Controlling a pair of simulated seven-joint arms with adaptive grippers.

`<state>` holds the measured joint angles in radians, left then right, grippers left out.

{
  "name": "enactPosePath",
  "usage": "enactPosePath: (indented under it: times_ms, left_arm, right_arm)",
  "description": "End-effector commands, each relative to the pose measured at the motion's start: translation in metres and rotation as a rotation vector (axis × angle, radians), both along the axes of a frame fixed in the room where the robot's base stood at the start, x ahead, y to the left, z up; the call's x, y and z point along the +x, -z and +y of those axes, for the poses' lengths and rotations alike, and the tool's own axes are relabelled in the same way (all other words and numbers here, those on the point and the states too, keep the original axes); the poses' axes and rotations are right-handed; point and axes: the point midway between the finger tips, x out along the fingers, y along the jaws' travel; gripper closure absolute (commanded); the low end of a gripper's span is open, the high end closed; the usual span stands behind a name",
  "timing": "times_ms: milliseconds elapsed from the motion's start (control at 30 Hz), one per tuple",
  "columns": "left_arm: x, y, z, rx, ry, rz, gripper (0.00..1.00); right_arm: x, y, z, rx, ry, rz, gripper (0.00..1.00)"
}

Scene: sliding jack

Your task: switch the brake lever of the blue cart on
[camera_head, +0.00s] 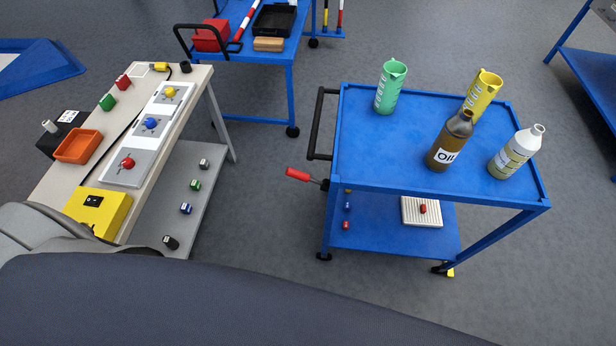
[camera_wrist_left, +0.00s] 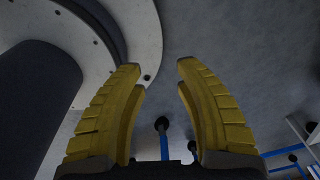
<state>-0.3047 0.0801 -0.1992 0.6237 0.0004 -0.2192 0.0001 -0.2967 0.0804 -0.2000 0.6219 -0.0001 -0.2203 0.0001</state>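The blue cart (camera_head: 385,165) stands on the right in the head view. Its brake lever (camera_head: 299,174) has a red handle that sticks out to the left from near the cart's front left corner, below the top tray. No gripper is near the lever in the head view. My left gripper (camera_wrist_left: 158,75) shows only in the left wrist view, with its yellow fingers spread and nothing between the tips but grey floor. A dark round part on a blue post (camera_wrist_left: 162,125) shows beyond its fingers; I cannot tell which thing it belongs to. My right gripper is in neither view.
Two jugs (camera_head: 390,87) (camera_head: 482,94), an oil bottle (camera_head: 450,142) and a white bottle (camera_head: 515,152) stand on the cart. A workbench (camera_head: 55,178) is at left, another blue cart (camera_head: 243,57) at the back. Clear floor (camera_head: 262,215) lies between bench and cart.

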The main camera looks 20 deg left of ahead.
Motion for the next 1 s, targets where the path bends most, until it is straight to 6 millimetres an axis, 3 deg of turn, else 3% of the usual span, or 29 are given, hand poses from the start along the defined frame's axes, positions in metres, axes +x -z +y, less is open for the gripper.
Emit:
enactPosePath:
  times_ms: [33, 167, 267, 367, 500, 700, 833, 1000]
  left_arm:
    - [0.012, -0.002, -0.003, -0.004, 0.001, -0.019, 0.73]
    - [0.058, -0.012, -0.014, -0.025, 0.009, -0.122, 0.89]
    - [0.114, -0.032, -0.029, -0.059, 0.031, -0.279, 1.00]
    - [0.175, -0.064, -0.045, -0.095, 0.069, -0.469, 1.00]
    - [0.246, -0.120, -0.066, -0.130, 0.128, -0.730, 1.00]
    - [0.319, -0.215, -0.088, -0.152, 0.203, -1.091, 1.00]
    - [0.349, -0.281, -0.098, -0.150, 0.243, -1.321, 1.00]
    - [0.368, -0.366, -0.104, -0.128, 0.275, -1.610, 1.00]
  right_arm:
    - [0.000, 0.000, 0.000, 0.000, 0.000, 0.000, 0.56]
    - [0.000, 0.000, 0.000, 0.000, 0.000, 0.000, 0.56]
    - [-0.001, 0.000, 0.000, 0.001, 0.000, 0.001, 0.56]
    - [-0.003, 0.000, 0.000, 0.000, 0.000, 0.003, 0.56]
    - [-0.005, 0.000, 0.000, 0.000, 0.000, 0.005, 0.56]
    - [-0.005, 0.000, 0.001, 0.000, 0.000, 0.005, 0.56]
    - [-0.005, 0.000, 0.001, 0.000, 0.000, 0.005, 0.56]
    - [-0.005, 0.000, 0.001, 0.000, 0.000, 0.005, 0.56]
